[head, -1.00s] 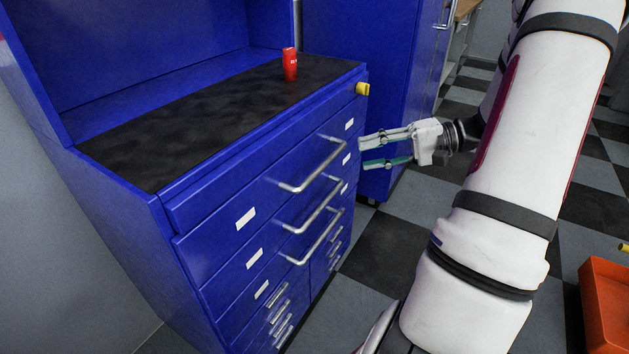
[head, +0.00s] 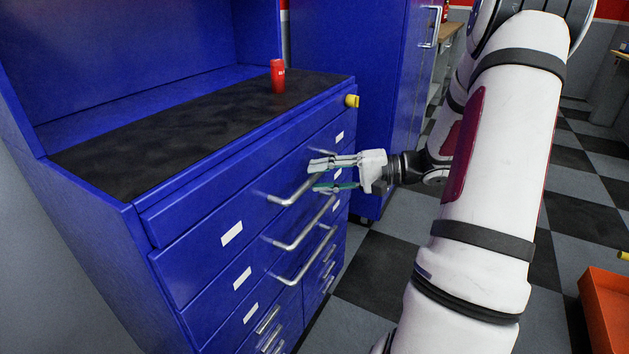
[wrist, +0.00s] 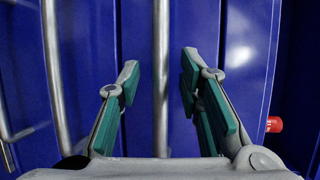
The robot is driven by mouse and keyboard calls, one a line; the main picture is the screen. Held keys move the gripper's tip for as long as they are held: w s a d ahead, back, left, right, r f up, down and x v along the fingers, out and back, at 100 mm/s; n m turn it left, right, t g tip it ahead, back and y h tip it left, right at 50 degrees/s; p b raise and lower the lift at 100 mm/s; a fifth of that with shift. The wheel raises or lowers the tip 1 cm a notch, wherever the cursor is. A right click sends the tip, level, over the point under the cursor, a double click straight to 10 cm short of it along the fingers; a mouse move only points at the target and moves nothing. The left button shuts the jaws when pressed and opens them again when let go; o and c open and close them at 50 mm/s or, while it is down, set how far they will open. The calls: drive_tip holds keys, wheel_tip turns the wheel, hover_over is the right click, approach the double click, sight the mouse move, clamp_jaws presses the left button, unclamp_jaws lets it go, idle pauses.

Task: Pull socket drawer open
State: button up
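A blue drawer cabinet (head: 160,215) has several wide drawers with silver bar handles and white labels; I cannot read which one is the socket drawer. The topmost bar handle (head: 292,193) runs slantwise across its drawer front. My gripper (head: 315,175) is at the far end of this handle. In the wrist view its two green-padded fingers (wrist: 160,85) are open, one on each side of the bar handle (wrist: 160,45), with gaps to both. Another handle (wrist: 55,70) lies left of the fingers. The drawers look closed.
A red can (head: 278,77) stands on the dark cabinet top (head: 165,125). A yellow piece (head: 352,101) sticks out at the cabinet's upper corner. A tall blue cabinet (head: 385,70) stands behind. An orange bin (head: 608,315) is at lower right. Checkered floor lies in front.

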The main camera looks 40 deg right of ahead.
drive_tip(key=shift+x, duration=0.95)
clamp_jaws()
